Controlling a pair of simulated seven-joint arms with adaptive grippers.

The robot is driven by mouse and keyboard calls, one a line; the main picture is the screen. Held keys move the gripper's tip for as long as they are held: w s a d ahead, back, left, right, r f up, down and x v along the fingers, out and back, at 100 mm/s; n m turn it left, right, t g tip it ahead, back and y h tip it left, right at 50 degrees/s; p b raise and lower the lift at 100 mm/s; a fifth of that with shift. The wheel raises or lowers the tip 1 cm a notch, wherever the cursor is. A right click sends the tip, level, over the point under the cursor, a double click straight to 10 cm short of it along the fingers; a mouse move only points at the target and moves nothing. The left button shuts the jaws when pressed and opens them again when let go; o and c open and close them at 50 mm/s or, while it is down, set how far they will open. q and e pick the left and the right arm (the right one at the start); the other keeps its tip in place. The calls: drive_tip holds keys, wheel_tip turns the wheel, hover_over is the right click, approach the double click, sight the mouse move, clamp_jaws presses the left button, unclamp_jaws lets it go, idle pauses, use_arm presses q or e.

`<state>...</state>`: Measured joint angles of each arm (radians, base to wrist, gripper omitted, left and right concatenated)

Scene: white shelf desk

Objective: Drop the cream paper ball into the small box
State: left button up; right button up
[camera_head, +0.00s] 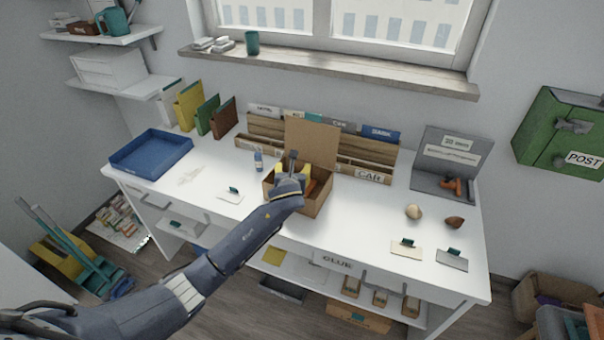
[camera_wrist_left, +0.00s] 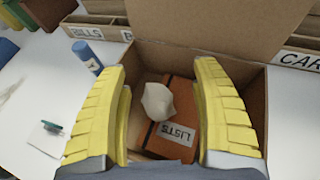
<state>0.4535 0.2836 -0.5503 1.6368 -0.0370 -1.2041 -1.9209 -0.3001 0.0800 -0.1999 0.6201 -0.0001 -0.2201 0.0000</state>
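The small cardboard box (camera_head: 316,204) stands on the white desk with its lid raised. My left gripper (camera_head: 300,175) is over it, yellow fingers pointing down. In the left wrist view my left gripper (camera_wrist_left: 160,68) has its fingers wide apart, touching nothing visible. The crumpled cream paper ball (camera_wrist_left: 158,101) shows between the fingers, within the box opening, over an orange-brown book (camera_wrist_left: 172,128) labelled LISTS. I cannot tell whether the ball rests on the book or is still above it. My arm hides it in the head view. My right gripper is not in view.
A wooden sorter (camera_head: 362,157) stands behind the box and a blue bottle (camera_head: 258,160) to its left. A blue tray (camera_head: 150,154) is at the desk's left. A pale round object (camera_head: 414,211) and a brown one (camera_head: 454,222) lie on the right.

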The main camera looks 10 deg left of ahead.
use_arm(q)
drive_tip(key=shift+s, duration=0.1)
drive_tip(key=v, duration=1.2)
drive_tip(key=shift+r, duration=0.15)
idle(0.4)
